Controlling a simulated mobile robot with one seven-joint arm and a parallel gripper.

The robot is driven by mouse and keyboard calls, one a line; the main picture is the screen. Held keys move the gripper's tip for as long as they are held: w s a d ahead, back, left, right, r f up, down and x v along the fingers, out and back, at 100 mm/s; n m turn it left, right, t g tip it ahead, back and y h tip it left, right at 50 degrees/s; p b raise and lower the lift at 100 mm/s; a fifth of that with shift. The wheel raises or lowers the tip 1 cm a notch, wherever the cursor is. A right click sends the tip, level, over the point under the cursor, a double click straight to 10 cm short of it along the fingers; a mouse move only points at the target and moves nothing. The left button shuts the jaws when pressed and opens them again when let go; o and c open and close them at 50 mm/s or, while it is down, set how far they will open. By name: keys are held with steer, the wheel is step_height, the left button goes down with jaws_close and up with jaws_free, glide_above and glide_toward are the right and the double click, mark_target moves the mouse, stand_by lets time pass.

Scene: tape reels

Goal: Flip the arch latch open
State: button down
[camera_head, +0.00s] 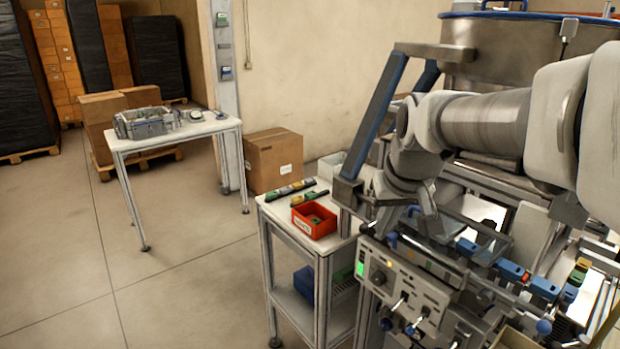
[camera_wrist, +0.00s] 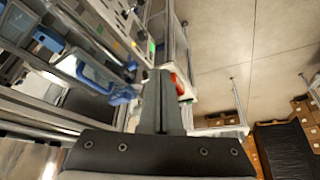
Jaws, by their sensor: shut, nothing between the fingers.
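The arch (camera_head: 385,100), a grey and blue frame, rises over the left end of the machine in the head view. I cannot pick out its latch with certainty. A blue part (camera_wrist: 122,95) on the machine lies just left of my fingers in the wrist view; whether it is the latch I cannot tell. My gripper (camera_wrist: 163,76) is shut and empty, its two dark fingers together in the wrist view. In the head view my arm reaches in from the right, and my wrist hangs over the machine beside the arch, largely hiding the fingers.
A control panel (camera_head: 405,295) with a green light fronts the machine. Several blue blocks (camera_head: 510,270) line its rail. A side table with a red bin (camera_head: 314,220) stands left of it. A metal vat (camera_head: 530,50) stands behind. Open floor (camera_head: 190,280) lies left.

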mark_target(374, 223)
stand_by(0.3)
steer(key=w+f, duration=0.8)
steer(key=shift+a, duration=0.2)
